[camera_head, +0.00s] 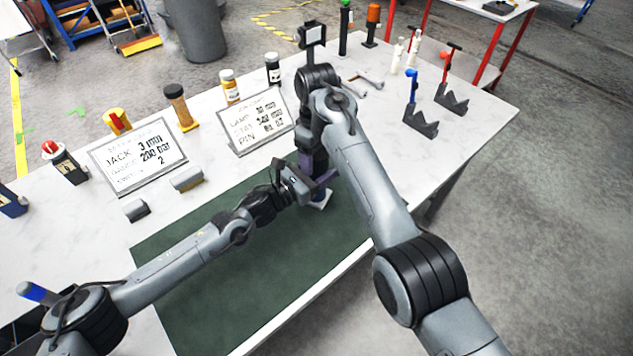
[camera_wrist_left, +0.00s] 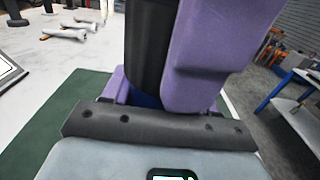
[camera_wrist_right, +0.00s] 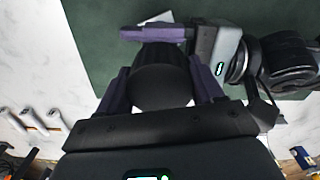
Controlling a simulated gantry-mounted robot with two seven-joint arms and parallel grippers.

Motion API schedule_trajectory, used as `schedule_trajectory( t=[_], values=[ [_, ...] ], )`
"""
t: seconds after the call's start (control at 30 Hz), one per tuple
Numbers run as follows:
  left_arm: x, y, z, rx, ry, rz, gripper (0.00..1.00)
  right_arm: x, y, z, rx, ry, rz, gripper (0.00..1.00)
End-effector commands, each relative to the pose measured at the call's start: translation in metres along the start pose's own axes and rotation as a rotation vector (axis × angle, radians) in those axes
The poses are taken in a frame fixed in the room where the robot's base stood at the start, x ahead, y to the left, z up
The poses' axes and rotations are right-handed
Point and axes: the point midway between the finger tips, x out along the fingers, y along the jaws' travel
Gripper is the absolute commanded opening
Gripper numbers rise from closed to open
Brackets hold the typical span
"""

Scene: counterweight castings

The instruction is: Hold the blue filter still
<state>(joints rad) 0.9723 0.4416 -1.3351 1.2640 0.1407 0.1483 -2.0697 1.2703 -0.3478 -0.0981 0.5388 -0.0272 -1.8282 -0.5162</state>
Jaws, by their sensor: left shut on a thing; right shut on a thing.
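The blue filter shows only as a small strip of blue (camera_wrist_left: 145,99) under a black cylindrical part (camera_wrist_left: 151,45) in the left wrist view; most of it is hidden by fingers. My left gripper (camera_head: 316,184) reaches in from the left and is shut on it low down. My right gripper (camera_wrist_right: 160,92) comes from above and is shut around the round black part, with one purple finger on each side. In the head view the two grippers meet over the green mat (camera_head: 255,265), just above a small white piece (camera_head: 322,200).
Two sign plates (camera_head: 138,156) (camera_head: 262,120) stand behind the mat, with bottles (camera_head: 230,86) behind them. Grey blocks (camera_head: 187,179) lie in front of the left plate. Dark notched stands (camera_head: 421,123) are at the right. The mat's left part is clear.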

Motion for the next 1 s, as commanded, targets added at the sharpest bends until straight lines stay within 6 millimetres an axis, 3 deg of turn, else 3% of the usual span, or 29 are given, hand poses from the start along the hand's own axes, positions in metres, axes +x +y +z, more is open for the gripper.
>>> schedule_trajectory(
  t=[0.23, 0.27, 0.4, 0.77, 1.0],
  values=[
    [0.0, 0.0, 0.0, 0.0, 0.0, 0.0, 0.0, 0.0, 0.0, 0.0, 0.006, 0.001, 0.0, 0.3],
    [0.0, 0.0, 0.0, 0.0, 0.0, 0.0, 0.0, 0.0, 0.0, 0.0, 0.006, 0.001, 0.0, 0.69],
    [0.0, 0.0, 0.0, 0.0, 0.0, 0.0, 0.0, 0.0, 0.0, 0.0, 0.004, 0.001, 0.0, 0.91],
    [0.0, 0.0, 0.0, 0.0, 0.0, 0.0, 0.0, -0.003, 0.0, 0.0, 0.003, 0.001, 0.001, 0.92],
    [0.0, 0.0, 0.0, 0.0, 0.0, 0.0, 0.0, -0.025, 0.0, 0.0, 0.002, 0.002, 0.002, 0.92]
  ],
)
